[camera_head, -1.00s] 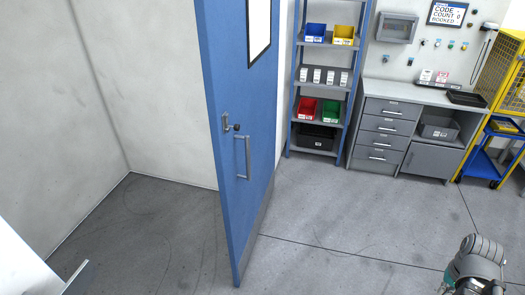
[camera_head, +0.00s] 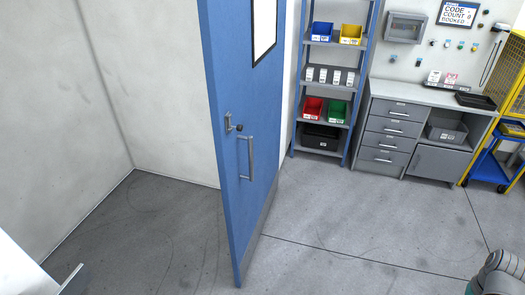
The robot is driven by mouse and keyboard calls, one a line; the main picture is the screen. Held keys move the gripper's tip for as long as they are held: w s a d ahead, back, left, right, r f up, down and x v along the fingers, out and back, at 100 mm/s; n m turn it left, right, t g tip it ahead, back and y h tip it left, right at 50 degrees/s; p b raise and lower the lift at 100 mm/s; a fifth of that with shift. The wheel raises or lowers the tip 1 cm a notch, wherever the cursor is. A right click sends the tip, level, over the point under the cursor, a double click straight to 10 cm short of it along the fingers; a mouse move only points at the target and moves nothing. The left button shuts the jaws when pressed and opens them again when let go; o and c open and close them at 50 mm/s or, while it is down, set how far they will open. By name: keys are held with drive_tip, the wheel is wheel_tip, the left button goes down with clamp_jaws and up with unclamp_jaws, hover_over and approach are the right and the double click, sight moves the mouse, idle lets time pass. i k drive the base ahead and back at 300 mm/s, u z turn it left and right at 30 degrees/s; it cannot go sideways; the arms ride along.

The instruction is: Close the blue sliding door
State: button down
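A blue door (camera_head: 240,90) stands in the middle of the head camera view, seen at a steep angle. It has a grey bar handle (camera_head: 250,158), a small lock or latch (camera_head: 232,123) above the handle, and a white window panel near its top. Floor shows on both sides of the door. Only a grey and teal link of my arm shows at the bottom right corner, well apart from the door. My gripper is out of view.
A blue-framed shelf (camera_head: 352,96) with colored bins stands behind the door to the right. A grey workbench with drawers (camera_head: 391,132) and a blue cart (camera_head: 488,165) are farther right. The floor (camera_head: 350,225) in front is clear. White walls (camera_head: 150,80) enclose the left side.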

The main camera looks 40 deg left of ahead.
sight(243, 42)
drive_tip(key=z, duration=0.05)
drive_tip(key=i, duration=1.3)
drive_tip(key=u, duration=1.55)
